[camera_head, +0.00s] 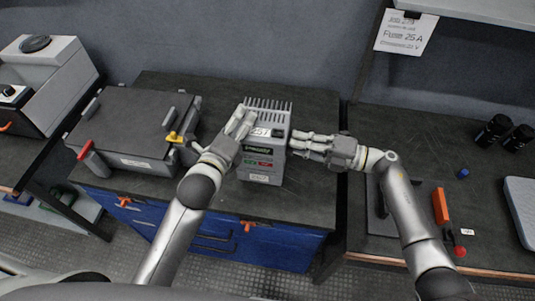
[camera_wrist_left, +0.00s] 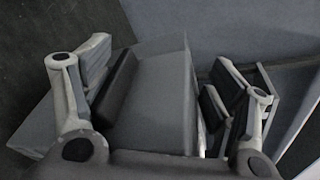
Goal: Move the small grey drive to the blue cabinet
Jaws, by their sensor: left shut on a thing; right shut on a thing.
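The small grey drive (camera_head: 263,165) is upright, with a finned top, a small display and a green-and-red label on its front. It is at the dark top of the blue cabinet (camera_head: 270,245); I cannot tell whether it rests there or hangs just above. My left gripper (camera_head: 243,122) is shut on its left side and upper front. My right gripper (camera_head: 297,144) is shut at its right side. In the left wrist view the drive's grey body (camera_wrist_left: 165,100) fills the gap between the left gripper's pads (camera_wrist_left: 160,95). The right gripper's far fingertips are partly hidden.
A grey case (camera_head: 125,130) with red and yellow handles stands left of the drive on the cabinet top. Another bench at right holds black cylinders (camera_head: 492,130), an orange block (camera_head: 440,205) and a red-knobbed part (camera_head: 459,250). The cabinet top in front of the drive is clear.

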